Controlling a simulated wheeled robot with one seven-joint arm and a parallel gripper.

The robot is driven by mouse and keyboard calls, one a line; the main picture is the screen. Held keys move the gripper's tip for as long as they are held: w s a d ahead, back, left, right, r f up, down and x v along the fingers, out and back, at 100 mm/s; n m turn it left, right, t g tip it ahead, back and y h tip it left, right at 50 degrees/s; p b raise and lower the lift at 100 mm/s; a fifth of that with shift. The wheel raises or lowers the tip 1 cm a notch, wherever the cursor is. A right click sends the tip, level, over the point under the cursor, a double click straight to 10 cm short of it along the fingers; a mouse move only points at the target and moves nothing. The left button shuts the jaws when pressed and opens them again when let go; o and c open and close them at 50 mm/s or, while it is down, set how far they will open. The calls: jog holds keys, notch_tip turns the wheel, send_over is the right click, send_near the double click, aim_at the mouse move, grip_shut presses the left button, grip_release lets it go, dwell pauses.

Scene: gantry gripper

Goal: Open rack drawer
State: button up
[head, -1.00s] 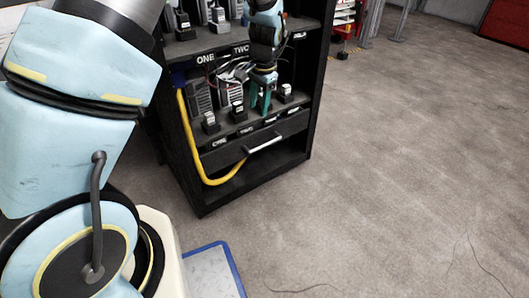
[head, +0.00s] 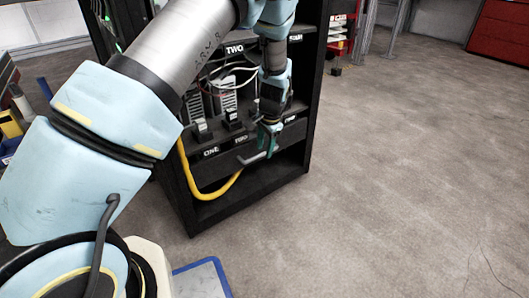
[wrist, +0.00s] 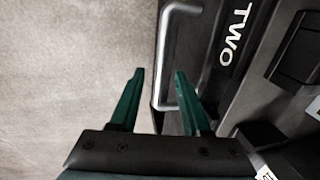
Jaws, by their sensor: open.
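The rack (head: 180,205) is a black cabinet with a dark drawer (head: 222,162) below the shelf labelled ONE and TWO. The drawer front looks flush with the rack, as far as I can see. Its grey bar handle (head: 252,159) is partly covered by my gripper (head: 268,138) in the head view. In the wrist view my gripper (wrist: 158,72) has its green fingers apart.
A yellow cable (head: 205,192) loops down the rack's left side, close to the drawer. Black plugs (head: 232,118) and white cables sit on the shelf above. A blue-edged mat (head: 200,280) lies in front. The floor (head: 400,170) to the right is clear.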

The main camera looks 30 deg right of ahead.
jog(key=shift+w+f, duration=0.15)
jog(key=shift+f, duration=0.25)
grip_shut()
dwell(1.3)
